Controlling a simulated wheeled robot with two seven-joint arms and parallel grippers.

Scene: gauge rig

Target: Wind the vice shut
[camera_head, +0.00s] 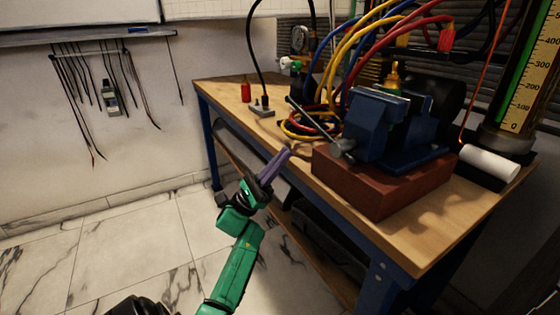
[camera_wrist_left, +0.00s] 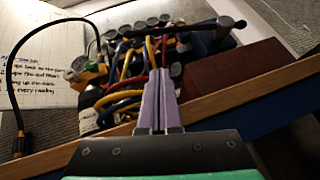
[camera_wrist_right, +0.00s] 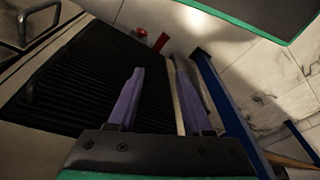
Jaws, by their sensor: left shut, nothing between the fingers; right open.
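The blue vice (camera_head: 376,128) is mounted on a red-brown block (camera_head: 370,180) on the workbench. Its dark handle bar (camera_head: 312,118) slants across the front, with a round grey end near the screw. A brass fitting (camera_head: 393,78) shows at or behind the jaws; I cannot tell how wide the jaw gap is. My left gripper (camera_head: 285,154) is shut and empty by the bench's front edge, left of the block and apart from the handle. In the left wrist view the bar (camera_wrist_left: 180,29) lies beyond the fingertips. My right gripper (camera_wrist_right: 159,100) is open and empty, away from the vice.
Coiled coloured hoses (camera_head: 305,125) lie left of the vice. A red object (camera_head: 246,92) stands at the bench's far left. The right wrist view faces a black ribbed surface (camera_wrist_right: 85,80).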

